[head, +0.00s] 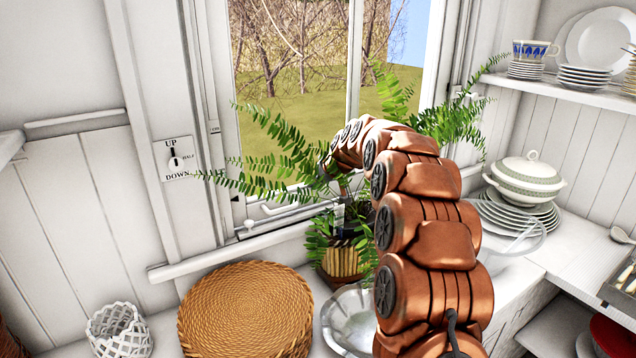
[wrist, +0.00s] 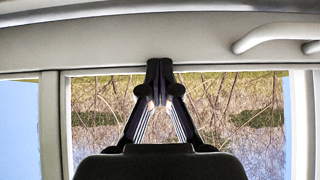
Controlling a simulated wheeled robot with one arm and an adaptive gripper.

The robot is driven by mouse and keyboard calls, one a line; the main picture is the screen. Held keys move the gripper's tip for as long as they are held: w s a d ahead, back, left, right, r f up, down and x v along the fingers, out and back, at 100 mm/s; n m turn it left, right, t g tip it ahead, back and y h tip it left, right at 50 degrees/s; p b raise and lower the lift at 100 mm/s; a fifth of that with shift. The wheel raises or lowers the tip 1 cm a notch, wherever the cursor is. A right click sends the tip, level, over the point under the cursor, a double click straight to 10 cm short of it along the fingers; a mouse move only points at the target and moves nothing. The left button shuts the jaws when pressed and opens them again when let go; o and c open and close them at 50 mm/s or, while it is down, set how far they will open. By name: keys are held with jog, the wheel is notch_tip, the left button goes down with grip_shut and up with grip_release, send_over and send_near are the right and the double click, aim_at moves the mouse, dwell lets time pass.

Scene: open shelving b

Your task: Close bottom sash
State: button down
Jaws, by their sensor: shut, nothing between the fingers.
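The window's bottom sash (head: 287,206) has white framing, a lower rail and upright bars around clear panes. Its white rail (wrist: 100,45) crosses the top of the wrist view, with a curved white handle (wrist: 275,36) at the right. My gripper (wrist: 160,66) is shut and empty, its dark fingertips together in front of the rail's edge; I cannot tell whether they touch it. In the head view my copper arm curves over to the window, and the gripper is mostly hidden among fern leaves. I cannot tell how large any gap under the sash is.
A potted fern (head: 343,258) stands by the sill beneath my arm. An UP/DOWN switch plate (head: 173,160) is left of the window. A lidded tureen (head: 527,180) stands right.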

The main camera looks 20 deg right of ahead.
jog(key=shift+f+b, duration=0.3)
jog(key=shift+f, duration=0.55)
jog(key=shift+r, duration=0.1)
jog(key=shift+r, duration=0.35)
notch_tip(320, 180, up, 4)
jog(key=shift+s, duration=0.15)
jog(key=b+v, duration=0.1)
jog(key=v, duration=0.8)
jog(key=shift+s, duration=0.15)
